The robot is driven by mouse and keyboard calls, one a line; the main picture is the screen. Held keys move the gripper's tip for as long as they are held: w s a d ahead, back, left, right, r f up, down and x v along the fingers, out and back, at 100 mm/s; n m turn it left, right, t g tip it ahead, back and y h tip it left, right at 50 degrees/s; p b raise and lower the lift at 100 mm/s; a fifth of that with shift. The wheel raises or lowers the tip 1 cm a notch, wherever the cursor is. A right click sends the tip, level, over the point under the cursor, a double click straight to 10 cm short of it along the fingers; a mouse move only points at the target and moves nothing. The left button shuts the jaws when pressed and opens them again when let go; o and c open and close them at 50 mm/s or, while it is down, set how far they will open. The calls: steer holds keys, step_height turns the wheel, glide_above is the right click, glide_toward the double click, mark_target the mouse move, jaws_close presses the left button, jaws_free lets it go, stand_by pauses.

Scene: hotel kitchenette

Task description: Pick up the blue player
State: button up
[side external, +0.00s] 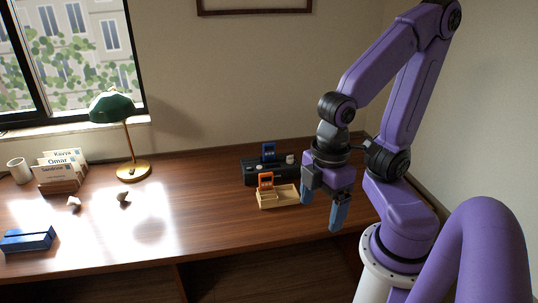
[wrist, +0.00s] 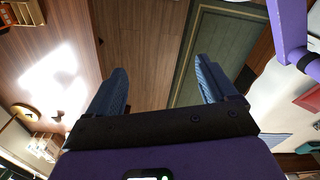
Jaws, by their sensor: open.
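The blue player (side external: 269,151) stands upright in a black dock (side external: 258,175) toward the back of the desk. An orange player (side external: 265,181) stands at the back left of a light wooden tray (side external: 284,196) in front of the dock. My gripper (side external: 321,217) points down at the right of the tray, apart from both players. Its blue fingers are spread and empty, as the wrist view (wrist: 160,80) also shows. The blue player cannot be made out in the wrist view.
A green lamp (side external: 128,140), a card holder (side external: 60,177), a mug (side external: 18,170) and a blue box (side external: 27,240) stand on the left of the desk (side external: 205,220). Two small objects lie near the lamp. The desk's middle is clear.

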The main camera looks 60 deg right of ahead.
steer(key=w+d+f+m+t+y, duration=0.1)
steer(key=w+f+m+t, duration=0.4)
steer(key=w, duration=0.6)
steer(key=w+d+f+m+y, duration=0.1)
steer(key=w+f+m, duration=0.1)
steer(key=w+m, duration=0.65)
steer(key=m+t+h, duration=0.3)
steer(key=m+h, duration=0.5)
steer(key=h, duration=0.3)
glide_toward(269, 144)
steer(key=shift+x, duration=4.25)
steer(key=c, duration=1.5)
